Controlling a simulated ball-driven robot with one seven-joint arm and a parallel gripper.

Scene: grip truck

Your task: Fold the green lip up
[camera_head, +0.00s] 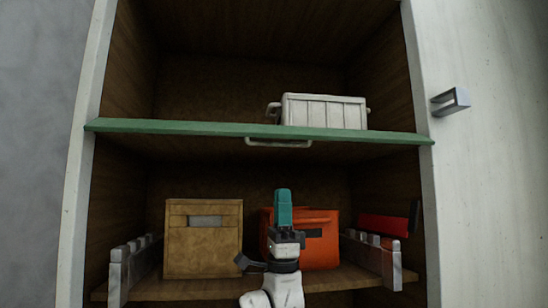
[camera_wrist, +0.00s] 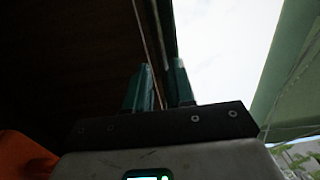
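The green lip (camera_head: 200,128) is a thin, nearly level strip across the cabinet opening in the head view, at the front of the upper shelf. A pale handle (camera_head: 278,143) hangs just under its middle. My gripper (camera_head: 284,207) points up below the lip and handle, apart from both, in front of the lower compartment. In the wrist view its two teal fingers (camera_wrist: 160,85) stand apart with a narrow gap and nothing visibly held. A pale green surface (camera_wrist: 295,65) fills the right of that view; I cannot tell whether it is the lip.
A white ribbed crate (camera_head: 325,111) sits on the upper shelf. Below are a tan box (camera_head: 203,245), an orange box (camera_head: 320,247) behind my arm, and a red object (camera_head: 384,225) at right. Grey slotted rails (camera_head: 118,280) flank the lower shelf. A metal handle (camera_head: 450,102) projects at right.

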